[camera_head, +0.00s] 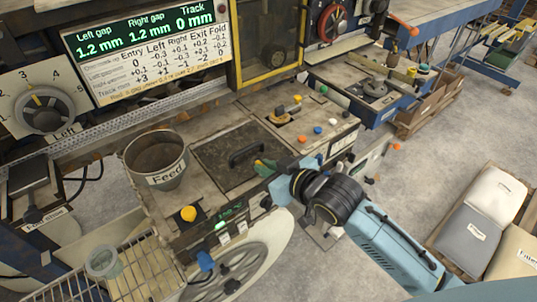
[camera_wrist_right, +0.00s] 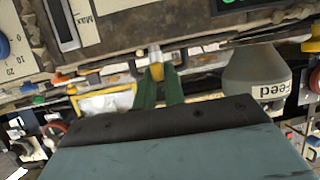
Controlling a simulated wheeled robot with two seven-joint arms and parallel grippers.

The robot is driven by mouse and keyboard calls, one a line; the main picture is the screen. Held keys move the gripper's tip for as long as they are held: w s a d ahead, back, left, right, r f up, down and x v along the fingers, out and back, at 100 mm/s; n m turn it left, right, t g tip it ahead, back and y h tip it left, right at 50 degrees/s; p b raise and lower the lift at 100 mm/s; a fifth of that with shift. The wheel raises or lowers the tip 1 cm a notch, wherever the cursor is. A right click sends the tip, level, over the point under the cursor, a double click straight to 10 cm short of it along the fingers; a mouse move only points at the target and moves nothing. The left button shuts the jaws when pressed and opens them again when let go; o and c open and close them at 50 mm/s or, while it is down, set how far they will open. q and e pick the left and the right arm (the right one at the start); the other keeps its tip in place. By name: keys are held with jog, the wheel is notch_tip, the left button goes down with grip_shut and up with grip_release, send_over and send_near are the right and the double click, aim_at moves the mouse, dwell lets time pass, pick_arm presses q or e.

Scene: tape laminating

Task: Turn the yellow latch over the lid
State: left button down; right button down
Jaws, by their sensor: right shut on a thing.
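The dark lid (camera_head: 218,150) lies flat on the machine top, with a black handle (camera_head: 246,152) on it. My right gripper (camera_head: 263,166) reaches in from the lower right, with its green fingertips at the lid's right front edge. In the right wrist view the two green fingers (camera_wrist_right: 160,88) are closed around a small yellow piece, the yellow latch (camera_wrist_right: 155,69). The fingers and arm hide the latch in the head view, so its angle to the lid is hard to tell. My left gripper is not in view.
A grey Feed bucket (camera_head: 157,160) stands left of the lid. A yellow button (camera_head: 188,213) sits at the front left. A wire basket (camera_head: 118,270) is at the lower left.

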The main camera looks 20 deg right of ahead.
jog(key=shift+m+t+h+p, duration=0.3)
jog(key=shift+m+h+p, duration=0.3)
jog(key=c, duration=1.5)
grip_release()
jog(key=shift+a, duration=0.1)
jog(key=shift+p+v, duration=0.35)
jog(key=shift+v, duration=6.4)
